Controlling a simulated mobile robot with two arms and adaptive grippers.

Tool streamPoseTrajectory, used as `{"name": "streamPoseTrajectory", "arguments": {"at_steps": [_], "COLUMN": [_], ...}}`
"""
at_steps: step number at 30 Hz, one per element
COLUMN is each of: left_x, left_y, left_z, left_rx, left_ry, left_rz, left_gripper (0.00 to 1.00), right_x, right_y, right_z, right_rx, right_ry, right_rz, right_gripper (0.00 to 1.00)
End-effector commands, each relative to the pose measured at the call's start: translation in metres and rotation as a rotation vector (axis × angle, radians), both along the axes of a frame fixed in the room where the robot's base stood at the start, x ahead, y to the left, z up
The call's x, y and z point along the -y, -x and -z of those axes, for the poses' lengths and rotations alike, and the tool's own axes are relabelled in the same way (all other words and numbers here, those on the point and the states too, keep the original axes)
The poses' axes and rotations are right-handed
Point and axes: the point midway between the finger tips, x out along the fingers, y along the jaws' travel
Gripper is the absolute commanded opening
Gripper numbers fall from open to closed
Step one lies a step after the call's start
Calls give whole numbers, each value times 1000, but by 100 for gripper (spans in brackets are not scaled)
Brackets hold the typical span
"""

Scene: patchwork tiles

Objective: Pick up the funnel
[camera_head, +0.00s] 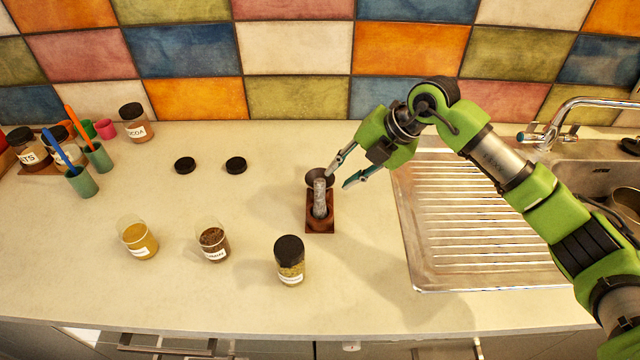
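The funnel (312,180) appears to be the dark, flared round piece at the top of a small brown stand (312,226) on the counter, right of centre. A grey mottled cylinder (320,198) stands upright in front of it and hides part of it. I cannot tell whether the two are joined. My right gripper (338,181) is open and empty, its two fingertips at the right side of the funnel. One fingertip is very close to the rim; contact cannot be told. My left gripper is not in view.
Two black lids (236,165) lie left of the stand. Two open jars (213,242) and a black-lidded jar (289,260) stand in front. Cups with utensils (82,182) and more jars are at the left. A metal drainboard and sink (470,276) are at the right.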

Motion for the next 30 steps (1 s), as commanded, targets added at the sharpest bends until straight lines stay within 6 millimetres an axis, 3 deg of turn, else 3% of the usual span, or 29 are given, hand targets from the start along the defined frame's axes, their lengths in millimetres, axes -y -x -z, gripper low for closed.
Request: {"name": "streamPoseTrajectory", "arguments": {"at_steps": [6, 12, 18, 21, 30], "left_x": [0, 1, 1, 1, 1], "left_y": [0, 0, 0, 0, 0], "left_z": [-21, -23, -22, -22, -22], "left_rx": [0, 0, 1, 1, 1], "left_ry": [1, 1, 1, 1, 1], "left_rz": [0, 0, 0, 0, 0], "left_gripper": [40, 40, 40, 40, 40], "right_x": [-20, -28, -28, -28, -28], "right_y": [-5, -9, -9, -9, -9], "right_z": [22, 38, 39, 39, 39], "right_rx": [-6, -2, -1, -1, -1], "right_ry": [0, -1, 0, 0, 0], "right_rz": [-2, -2, -2, -2, -2], "right_gripper": [25, 25, 25, 2, 0]}}
